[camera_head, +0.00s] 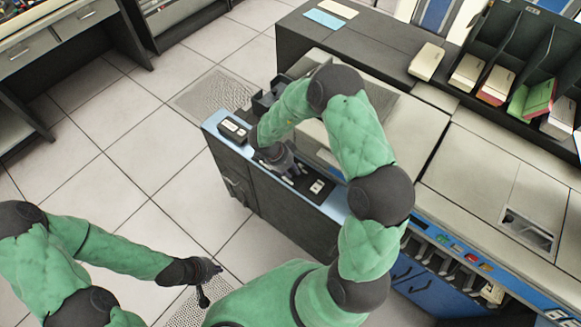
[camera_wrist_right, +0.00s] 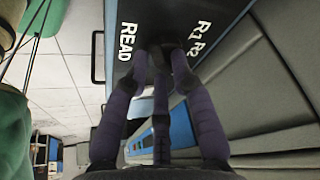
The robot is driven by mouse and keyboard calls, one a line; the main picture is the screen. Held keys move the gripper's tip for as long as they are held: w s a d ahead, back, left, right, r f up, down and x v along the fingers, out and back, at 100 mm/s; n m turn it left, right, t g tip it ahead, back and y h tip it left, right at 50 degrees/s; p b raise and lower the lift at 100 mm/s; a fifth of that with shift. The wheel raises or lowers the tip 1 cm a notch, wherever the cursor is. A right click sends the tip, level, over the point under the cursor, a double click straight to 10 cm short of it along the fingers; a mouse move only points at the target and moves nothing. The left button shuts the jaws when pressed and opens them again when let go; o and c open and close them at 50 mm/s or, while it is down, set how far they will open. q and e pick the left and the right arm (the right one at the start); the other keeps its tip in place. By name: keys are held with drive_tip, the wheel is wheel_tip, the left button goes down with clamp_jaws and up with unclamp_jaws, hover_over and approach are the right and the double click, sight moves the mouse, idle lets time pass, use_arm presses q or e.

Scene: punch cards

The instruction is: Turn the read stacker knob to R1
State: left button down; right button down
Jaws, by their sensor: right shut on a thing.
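The black read stacker panel (camera_wrist_right: 210,20) fills the top of the right wrist view. White READ lettering (camera_wrist_right: 128,42) shows left of my fingertips, and R1 and R2 marks (camera_wrist_right: 200,38) show to their right. My right gripper (camera_wrist_right: 164,58) is shut on the knob, its dark fingers closing in from several sides. The knob is mostly hidden by the fingers, and its pointing direction cannot be made out. In the head view, my right gripper (camera_head: 290,172) reaches down onto the machine's left end. My left gripper (camera_head: 207,284) hangs open and empty over the floor at lower left.
The blue-edged machine (camera_head: 480,185) extends right from the panel. A small black box (camera_head: 234,130) sits at its left corner. A dark rack (camera_head: 540,50) holding card decks stands at the back right. The tiled floor (camera_head: 110,190) at left is clear.

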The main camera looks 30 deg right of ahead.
drive_tip(key=n+p, duration=0.1)
drive_tip(key=p, duration=0.1)
drive_tip(key=n+t+p, duration=0.1)
drive_tip(key=n+p, duration=0.1)
drive_tip(key=d+r+n+p, duration=0.1)
drive_tip(key=p, duration=0.2)
drive_tip(key=shift+n+t, duration=0.3)
drive_tip(key=shift+t, duration=0.1)
drive_tip(key=n+t+p, duration=0.1)
drive_tip(key=n+p, duration=0.1)
drive_tip(key=shift+s+f+n, duration=0.1)
drive_tip(key=shift+n, duration=0.2)
drive_tip(key=n, duration=0.2)
drive_tip(key=n+t+p, duration=0.1)
drive_tip(key=n, duration=0.1)
drive_tip(key=shift+s+d+f+t+y, duration=0.1)
drive_tip(key=shift+s+d+t+y, duration=0.1)
drive_tip(key=shift+t+y, duration=0.15)
drive_tip(key=shift+d+f+n+t+y+p, duration=0.1)
drive_tip(key=shift+n+t+y+p, duration=0.3)
drive_tip(key=shift+n, duration=1)
drive_tip(key=shift+f+n+t+y+p, duration=0.15)
drive_tip(key=shift+n+y, duration=0.4)
drive_tip(key=shift+n, duration=0.85)
drive_tip(key=shift+r, duration=0.1)
drive_tip(key=c, duration=1.3)
unclamp_jaws()
drive_tip(key=shift+o, duration=0.8)
